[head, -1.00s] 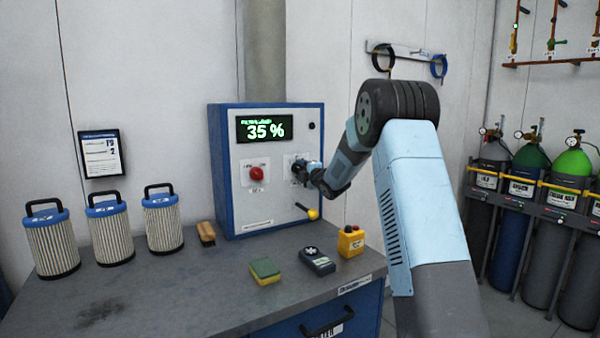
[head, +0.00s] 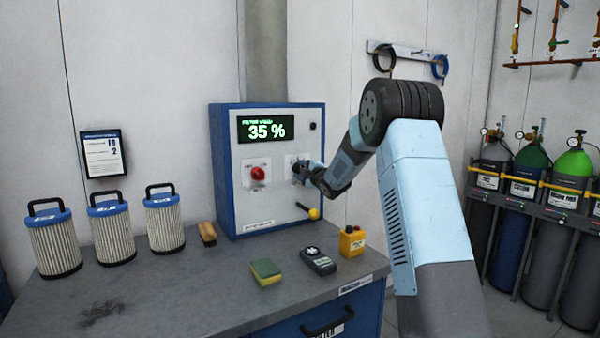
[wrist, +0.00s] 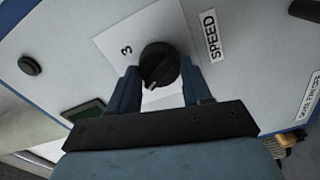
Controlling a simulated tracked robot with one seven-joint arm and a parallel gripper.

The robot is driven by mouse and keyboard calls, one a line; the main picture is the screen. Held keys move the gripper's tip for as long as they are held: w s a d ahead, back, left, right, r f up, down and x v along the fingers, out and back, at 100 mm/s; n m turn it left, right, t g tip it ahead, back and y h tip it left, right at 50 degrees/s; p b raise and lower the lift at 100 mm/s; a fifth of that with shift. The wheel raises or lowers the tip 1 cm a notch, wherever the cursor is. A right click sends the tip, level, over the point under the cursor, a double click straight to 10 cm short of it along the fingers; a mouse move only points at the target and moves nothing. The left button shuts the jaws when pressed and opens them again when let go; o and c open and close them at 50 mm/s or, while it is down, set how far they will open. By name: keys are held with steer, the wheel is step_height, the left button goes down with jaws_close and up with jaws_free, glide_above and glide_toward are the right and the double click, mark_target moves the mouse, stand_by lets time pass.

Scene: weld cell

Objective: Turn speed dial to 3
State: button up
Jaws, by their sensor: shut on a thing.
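The speed dial is a round black knob (wrist: 160,63) on a white plate on the control box, beside a "SPEED" label (wrist: 212,36) in the wrist view. A "3" is printed on the plate (wrist: 126,50). A pale pointer mark shows on the knob's lower left edge in that view, away from the "3". My gripper (wrist: 160,80) has its blue fingers on both sides of the knob, shut on it. In the head view my gripper (head: 303,172) is at the right of the panel and hides most of the dial.
The blue and white control box (head: 267,200) has a display (head: 265,129) reading 35 %, a red knob (head: 258,173) and a yellow-ended lever (head: 314,213). A sponge (head: 266,272), dark handheld device (head: 319,261) and yellow button box (head: 352,241) stand on the bench. Filters (head: 57,243) stand left.

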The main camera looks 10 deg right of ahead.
steer(key=m, duration=0.4)
steer(key=shift+d+f, duration=0.3)
steer(key=shift+d, duration=0.1)
steer(key=shift+a+f+m, duration=0.1)
steer(key=shift+a+m, duration=0.05)
steer(key=shift+m, duration=5.35)
steer(key=shift+a, duration=0.1)
steer(key=o, duration=1)
steer(key=shift+r, duration=0.2)
steer(key=shift+o, duration=0.2)
